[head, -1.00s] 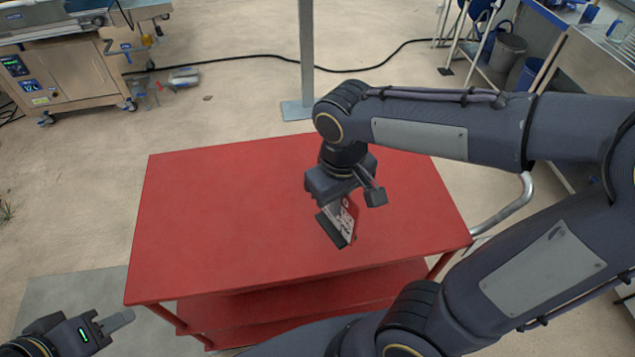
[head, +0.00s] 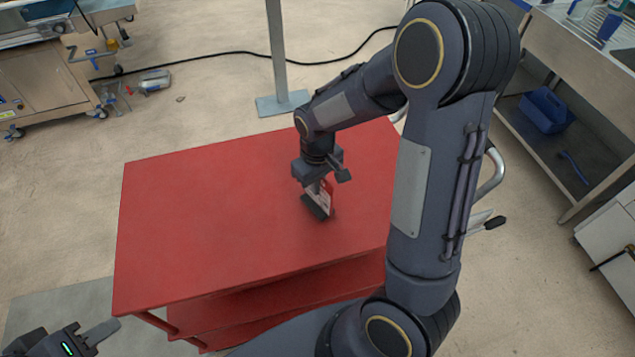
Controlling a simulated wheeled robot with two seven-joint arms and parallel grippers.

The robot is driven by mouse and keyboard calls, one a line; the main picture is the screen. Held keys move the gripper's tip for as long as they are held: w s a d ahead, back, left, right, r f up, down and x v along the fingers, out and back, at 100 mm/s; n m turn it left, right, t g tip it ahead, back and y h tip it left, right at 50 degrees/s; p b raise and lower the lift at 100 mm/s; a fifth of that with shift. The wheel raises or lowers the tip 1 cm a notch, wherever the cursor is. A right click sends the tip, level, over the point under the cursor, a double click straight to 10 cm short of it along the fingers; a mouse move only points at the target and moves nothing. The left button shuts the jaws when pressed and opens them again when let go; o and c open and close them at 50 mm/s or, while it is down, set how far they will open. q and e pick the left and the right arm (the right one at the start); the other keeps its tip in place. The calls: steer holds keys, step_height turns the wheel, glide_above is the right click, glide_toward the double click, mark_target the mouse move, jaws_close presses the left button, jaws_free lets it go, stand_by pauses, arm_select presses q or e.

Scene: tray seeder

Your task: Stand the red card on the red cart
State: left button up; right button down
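The red card (head: 327,194), red with white and dark print, is at the middle-right of the red cart's top (head: 210,215). A dark block (head: 314,208) shows at its lower end. My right gripper (head: 318,189) points down from above and appears shut on the card, which partly hides behind its grey finger. The card looks slightly tilted in the picture. I cannot tell whether its lower end touches the cart top. My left gripper (head: 101,332) is at the lower left, off the cart's front left corner. Only one grey finger shows clearly, so its opening is unclear.
The rest of the cart top is bare, with lower shelves (head: 240,305) beneath. A grey post on a foot plate (head: 283,102) stands behind the cart. A steel bench with a blue bin (head: 547,110) is at the right. A machine cabinet (head: 45,90) is at the far left.

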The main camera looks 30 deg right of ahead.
steer(key=shift+f, duration=0.2)
steer(key=c, duration=1.6)
jaws_free()
steer(key=shift+r, duration=0.15)
